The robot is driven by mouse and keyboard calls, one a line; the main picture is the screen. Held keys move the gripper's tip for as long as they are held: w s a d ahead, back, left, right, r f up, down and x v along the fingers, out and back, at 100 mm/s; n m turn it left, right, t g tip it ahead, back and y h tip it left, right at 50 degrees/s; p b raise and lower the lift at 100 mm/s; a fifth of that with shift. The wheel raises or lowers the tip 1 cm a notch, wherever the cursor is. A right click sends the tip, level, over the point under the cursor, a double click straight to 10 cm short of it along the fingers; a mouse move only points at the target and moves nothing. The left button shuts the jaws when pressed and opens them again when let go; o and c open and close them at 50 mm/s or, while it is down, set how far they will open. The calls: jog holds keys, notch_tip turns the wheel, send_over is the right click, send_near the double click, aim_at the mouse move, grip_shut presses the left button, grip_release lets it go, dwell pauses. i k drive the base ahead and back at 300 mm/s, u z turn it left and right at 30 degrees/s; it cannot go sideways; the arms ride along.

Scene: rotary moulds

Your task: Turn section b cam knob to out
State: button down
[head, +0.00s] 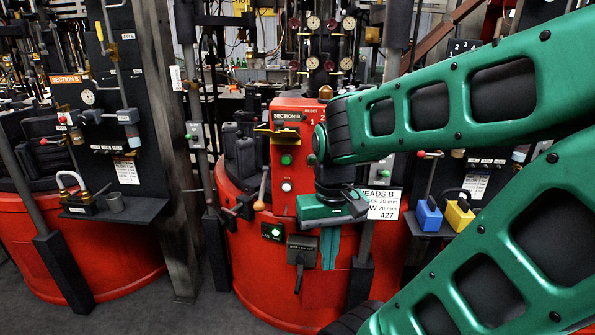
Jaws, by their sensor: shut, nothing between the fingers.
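The red section B panel (287,152) stands in the middle of the head view, with a "SECTION B" plate at its top. Below it, on the red drum, is a small dark box (302,246) with a black handle (299,279) hanging down. Its lettering is too small to read surely, so I cannot tell whether this is the cam knob or what its setting is. My green gripper (330,264) points down just to the right of this box, its fingers shut and empty. I cannot tell whether it touches anything. My arm hides the panel's right side.
A shelf with a blue padlock (429,218) and a yellow padlock (460,218) is at right. A dark post (360,280) stands right of my gripper.

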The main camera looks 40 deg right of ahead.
aim_at(265, 118)
jog(key=z, duration=0.05)
jog(key=k, duration=0.5)
jog(key=u, duration=0.35)
jog(key=i, duration=1.35)
jog(key=z, duration=0.35)
jog(key=k, duration=0.2)
jog(key=u, duration=0.1)
